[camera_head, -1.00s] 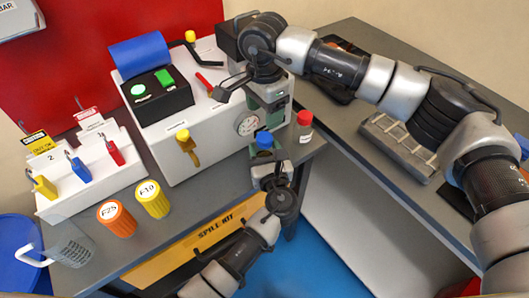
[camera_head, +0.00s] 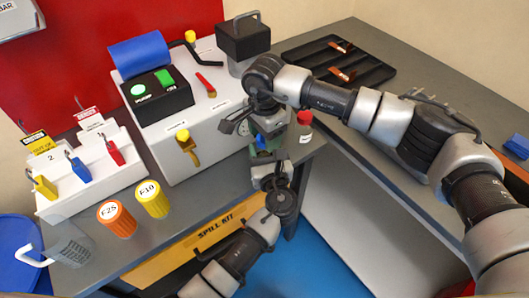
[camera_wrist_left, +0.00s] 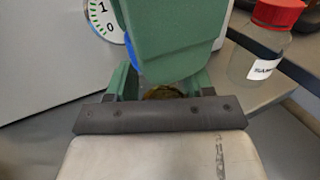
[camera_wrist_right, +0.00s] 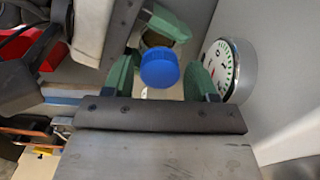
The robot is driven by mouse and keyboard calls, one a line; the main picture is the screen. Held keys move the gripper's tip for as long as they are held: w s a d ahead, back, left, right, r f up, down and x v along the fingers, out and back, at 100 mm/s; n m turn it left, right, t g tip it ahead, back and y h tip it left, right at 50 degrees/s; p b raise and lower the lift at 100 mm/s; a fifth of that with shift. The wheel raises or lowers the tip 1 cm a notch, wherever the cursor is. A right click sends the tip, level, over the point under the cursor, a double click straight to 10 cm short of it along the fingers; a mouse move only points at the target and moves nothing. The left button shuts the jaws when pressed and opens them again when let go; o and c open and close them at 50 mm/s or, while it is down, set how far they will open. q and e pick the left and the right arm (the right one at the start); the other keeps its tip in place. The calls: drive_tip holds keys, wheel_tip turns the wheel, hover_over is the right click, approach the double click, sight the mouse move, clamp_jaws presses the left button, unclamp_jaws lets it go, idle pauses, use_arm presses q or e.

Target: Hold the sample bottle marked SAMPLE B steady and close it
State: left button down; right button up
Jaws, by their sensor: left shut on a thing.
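A bottle with a blue cap (camera_head: 262,142) is upright at the front right corner of the bench. My left gripper (camera_head: 264,163) is shut on its body from below; the amber glass (camera_wrist_left: 160,92) shows between the fingers in the left wrist view. Its label is hidden. My right gripper (camera_head: 266,134) is above it, with open green fingers on either side of the cap. In the right wrist view the cap (camera_wrist_right: 160,68) has a visible gap to the right finger. I cannot tell how tightly the cap sits.
A red-capped bottle (camera_head: 304,128), its label partly readable as "SAM" in the left wrist view (camera_wrist_left: 262,45), stands close to the right. A white machine with a gauge (camera_wrist_right: 222,68) is just behind. Orange (camera_head: 116,219) and yellow (camera_head: 153,199) containers stand at the left.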

drive_tip(key=c, duration=0.8)
drive_tip(key=m, duration=0.8)
drive_tip(key=shift+m, duration=0.4)
drive_tip(key=m, duration=0.9)
drive_tip(key=o, duration=1.1)
wheel_tip(320, 180, up, 12)
